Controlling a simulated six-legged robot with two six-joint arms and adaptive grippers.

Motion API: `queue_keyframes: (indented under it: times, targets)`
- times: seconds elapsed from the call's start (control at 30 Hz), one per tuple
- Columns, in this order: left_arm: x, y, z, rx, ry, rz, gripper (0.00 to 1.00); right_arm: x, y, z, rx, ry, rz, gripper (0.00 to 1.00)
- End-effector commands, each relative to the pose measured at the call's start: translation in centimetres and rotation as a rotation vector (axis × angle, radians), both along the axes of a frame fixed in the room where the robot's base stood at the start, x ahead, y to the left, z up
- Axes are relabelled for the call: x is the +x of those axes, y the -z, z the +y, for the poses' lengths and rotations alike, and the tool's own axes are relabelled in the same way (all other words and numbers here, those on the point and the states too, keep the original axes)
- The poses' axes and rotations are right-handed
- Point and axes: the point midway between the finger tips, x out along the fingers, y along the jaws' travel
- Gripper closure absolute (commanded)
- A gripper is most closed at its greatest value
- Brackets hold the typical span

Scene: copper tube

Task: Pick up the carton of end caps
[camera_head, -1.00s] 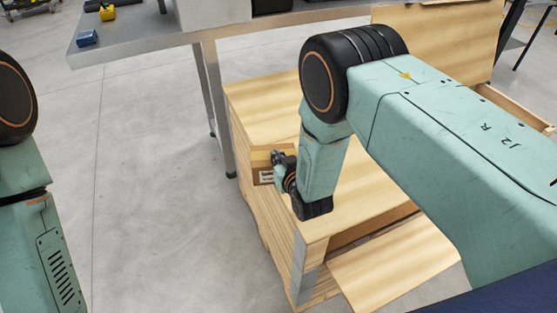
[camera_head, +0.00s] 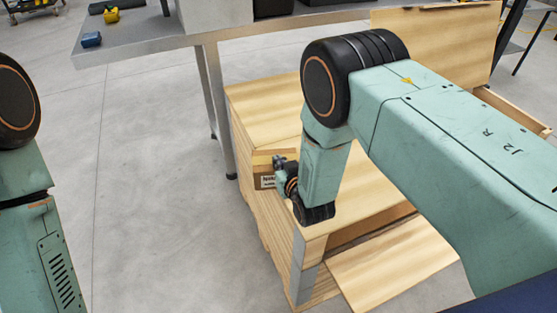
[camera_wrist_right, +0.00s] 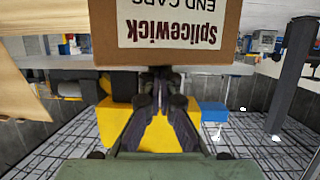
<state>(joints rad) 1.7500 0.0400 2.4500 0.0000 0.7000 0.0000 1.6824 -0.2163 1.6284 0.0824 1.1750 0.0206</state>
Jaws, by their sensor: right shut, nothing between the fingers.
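The carton of end caps (camera_head: 262,160) is a small brown box with a white label, at the left side of the wooden crate's top in the head view. In the right wrist view the carton (camera_wrist_right: 105,40) fills the top middle, its label reading "Splicewick END CAPS" upside down. My right gripper (camera_head: 279,161) is beside the carton, partly covering it. In the wrist view the right gripper (camera_wrist_right: 160,78) has its fingers together and empty, tips at the carton's edge; I cannot tell if they touch. My left gripper is out of view.
The wooden crate (camera_head: 260,105) has an open section and a lower board at front right. A grey table (camera_head: 140,45) stands behind, with a blue item (camera_head: 91,40) and a yellow item (camera_head: 112,15) on it. The floor at left is clear.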

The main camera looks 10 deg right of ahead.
Motion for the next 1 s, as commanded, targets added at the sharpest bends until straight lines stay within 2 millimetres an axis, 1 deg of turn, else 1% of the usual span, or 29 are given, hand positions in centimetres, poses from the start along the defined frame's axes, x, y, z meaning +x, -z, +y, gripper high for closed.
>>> queue_keyframes:
  times: [0.03, 0.37, 0.47, 0.63, 0.93, 0.97, 1.0]
  targets:
    - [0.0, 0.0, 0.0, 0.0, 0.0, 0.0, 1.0, -0.6, 0.9, -0.1, -0.002, 0.0, 0.025, 1.0]
    - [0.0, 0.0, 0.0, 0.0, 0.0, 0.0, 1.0, -0.2, 0.8, -0.1, -0.002, 0.001, 0.023, 1.0]
    - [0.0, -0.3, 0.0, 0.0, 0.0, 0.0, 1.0, -0.1, 0.4, 0.0, -0.002, 0.001, 0.023, 1.0]
    - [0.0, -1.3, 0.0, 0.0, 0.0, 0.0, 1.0, 0.0, -0.9, -0.1, -0.002, 0.002, 0.019, 1.0]
    - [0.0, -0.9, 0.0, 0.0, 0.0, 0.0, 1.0, 0.3, -1.0, -0.2, -0.002, 0.001, 0.018, 1.0]
    - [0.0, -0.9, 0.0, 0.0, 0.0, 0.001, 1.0, 0.1, -0.9, -0.2, -0.003, 0.001, 0.02, 1.0]
    - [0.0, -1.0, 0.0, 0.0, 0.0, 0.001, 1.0, -1.0, -0.9, -0.3, -0.003, 0.001, 0.023, 1.0]
